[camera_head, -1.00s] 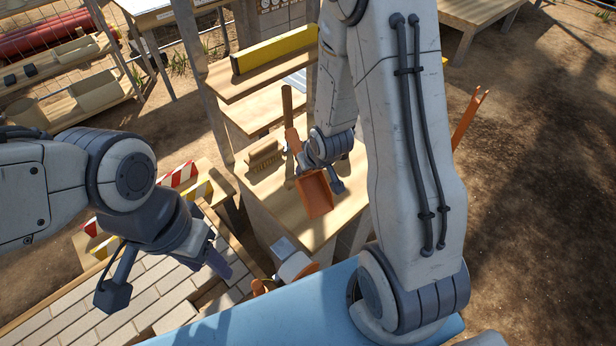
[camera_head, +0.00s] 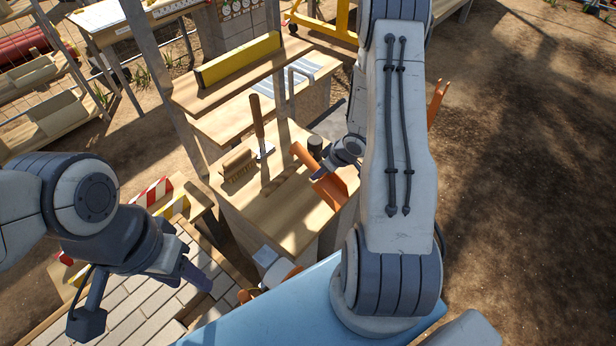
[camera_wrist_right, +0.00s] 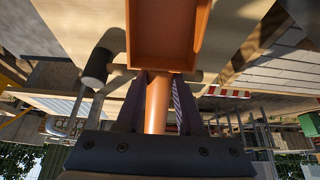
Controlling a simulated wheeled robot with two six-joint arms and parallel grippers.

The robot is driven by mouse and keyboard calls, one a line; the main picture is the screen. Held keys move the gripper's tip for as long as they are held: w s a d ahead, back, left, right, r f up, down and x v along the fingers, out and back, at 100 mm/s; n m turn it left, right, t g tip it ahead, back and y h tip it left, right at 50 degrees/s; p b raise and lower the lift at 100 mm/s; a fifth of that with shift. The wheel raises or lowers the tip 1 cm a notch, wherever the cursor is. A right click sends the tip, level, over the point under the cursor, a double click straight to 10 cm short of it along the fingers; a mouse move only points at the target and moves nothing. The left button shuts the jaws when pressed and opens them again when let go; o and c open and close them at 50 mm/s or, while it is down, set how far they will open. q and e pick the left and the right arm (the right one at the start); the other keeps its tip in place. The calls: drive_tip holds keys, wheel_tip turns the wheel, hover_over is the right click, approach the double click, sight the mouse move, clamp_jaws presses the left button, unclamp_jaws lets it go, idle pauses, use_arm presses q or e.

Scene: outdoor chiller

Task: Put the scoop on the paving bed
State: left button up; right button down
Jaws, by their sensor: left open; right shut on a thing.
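The orange scoop (camera_head: 326,186) is off the wooden workbench (camera_head: 262,218), held over its right side. In the right wrist view its tray (camera_wrist_right: 165,35) points away and its handle (camera_wrist_right: 157,105) lies between the fingers. My right gripper (camera_head: 340,160) is shut on that handle, partly hidden behind my right arm. The paving bed (camera_head: 142,305), pale bricks in a wooden frame, is at the lower left, partly hidden by my left arm. My left gripper (camera_head: 202,284) is open and empty above the bed's right part.
A black-headed mallet (camera_wrist_right: 98,66) shows beside the scoop in the right wrist view. A yellow level (camera_head: 238,60) lies on the shelf behind. A striped barrier (camera_head: 152,192) borders the bed's far side.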

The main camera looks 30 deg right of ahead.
drive_tip(key=w+p+x, duration=0.1)
drive_tip(key=x, duration=0.7)
drive_tip(key=shift+w+p, duration=0.25)
drive_tip(key=shift+p, duration=0.1)
drive_tip(key=shift+a, duration=0.1)
drive_tip(key=shift+f, duration=0.2)
drive_tip(key=c, duration=0.5)
unclamp_jaws()
drive_tip(key=shift+r, duration=0.1)
